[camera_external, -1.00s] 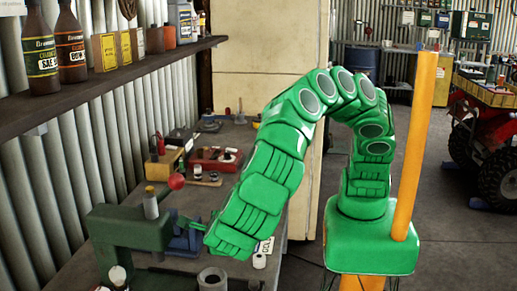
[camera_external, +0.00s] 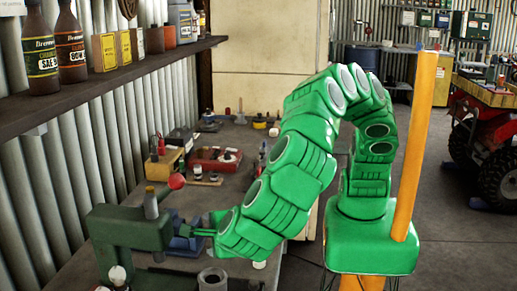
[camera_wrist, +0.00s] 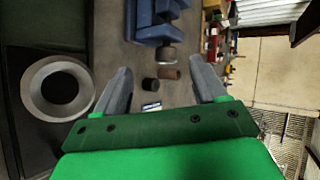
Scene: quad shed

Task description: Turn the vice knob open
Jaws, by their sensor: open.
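The blue vice (camera_external: 183,246) stands on the bench, partly hidden behind the green press and my gripper. In the wrist view the blue vice (camera_wrist: 157,25) is at the top, ahead of my fingers. A dark round piece (camera_wrist: 166,54) at its near end looks like the knob; I cannot tell its turn. My gripper (camera_external: 200,232) points left toward the vice, roughly level. In the wrist view my gripper (camera_wrist: 160,70) is open, its grey fingers apart. The round piece shows between and beyond the fingertips, and contact cannot be seen.
A green press (camera_external: 125,232) with a red-knobbed lever (camera_external: 176,181) stands left of my gripper. A grey ring (camera_wrist: 58,88) lies left of my fingers in the wrist view. A red tray (camera_external: 213,159) lies farther back on the bench. A shelf (camera_external: 110,78) runs along the left wall.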

